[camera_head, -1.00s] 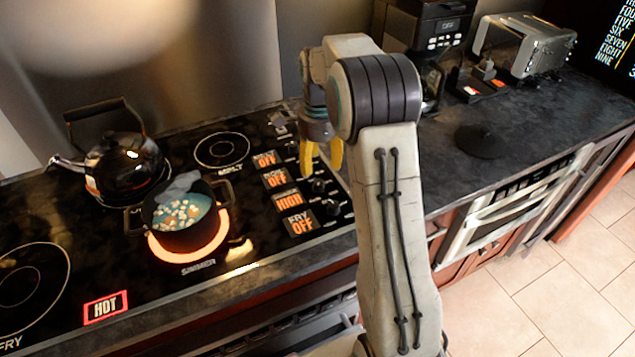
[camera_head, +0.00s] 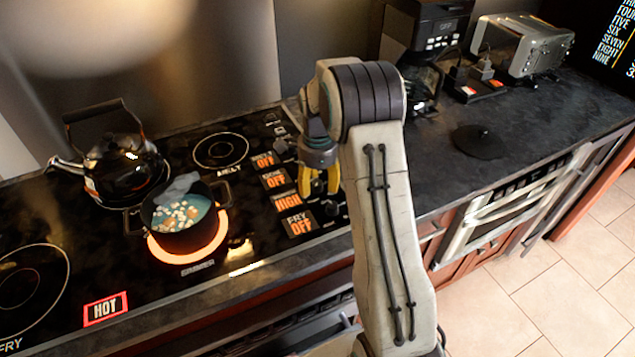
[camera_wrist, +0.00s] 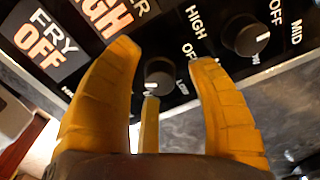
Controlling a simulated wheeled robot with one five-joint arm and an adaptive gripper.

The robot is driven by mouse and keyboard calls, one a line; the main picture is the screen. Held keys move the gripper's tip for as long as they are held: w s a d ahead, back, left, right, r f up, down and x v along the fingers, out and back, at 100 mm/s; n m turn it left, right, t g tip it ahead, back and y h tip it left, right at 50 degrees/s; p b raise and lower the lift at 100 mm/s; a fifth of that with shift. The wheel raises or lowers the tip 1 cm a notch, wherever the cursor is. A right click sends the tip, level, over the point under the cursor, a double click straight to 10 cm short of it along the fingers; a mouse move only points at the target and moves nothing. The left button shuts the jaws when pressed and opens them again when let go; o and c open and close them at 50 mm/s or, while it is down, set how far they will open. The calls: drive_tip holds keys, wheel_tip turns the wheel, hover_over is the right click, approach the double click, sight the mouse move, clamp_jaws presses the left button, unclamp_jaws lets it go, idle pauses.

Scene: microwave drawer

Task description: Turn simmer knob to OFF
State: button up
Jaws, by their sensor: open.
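In the wrist view my gripper (camera_wrist: 164,58) is open, its yellow fingers either side of a round black knob (camera_wrist: 159,77) with a white pointer mark. I cannot tell if they touch it. A second black knob (camera_wrist: 245,36) is at the upper right, clear of the fingers. I cannot tell for sure which is the simmer knob. In the head view my gripper (camera_head: 319,190) points down over the knob panel and hides part of it. The orange HIGH display (camera_head: 287,202) sits above the FRY OFF display (camera_head: 299,223). The simmer burner (camera_head: 220,243) glows orange.
A black pot (camera_head: 188,237) of white and orange pieces stands on the glowing burner. A kettle (camera_head: 122,165) stands behind it to the left. A lit HOT sign (camera_head: 106,308) is at the front. A coffee maker (camera_head: 428,45) and toaster (camera_head: 522,45) stand at the back right.

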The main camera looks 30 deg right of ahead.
drive_tip(key=shift+c, duration=0.4)
clamp_jaws()
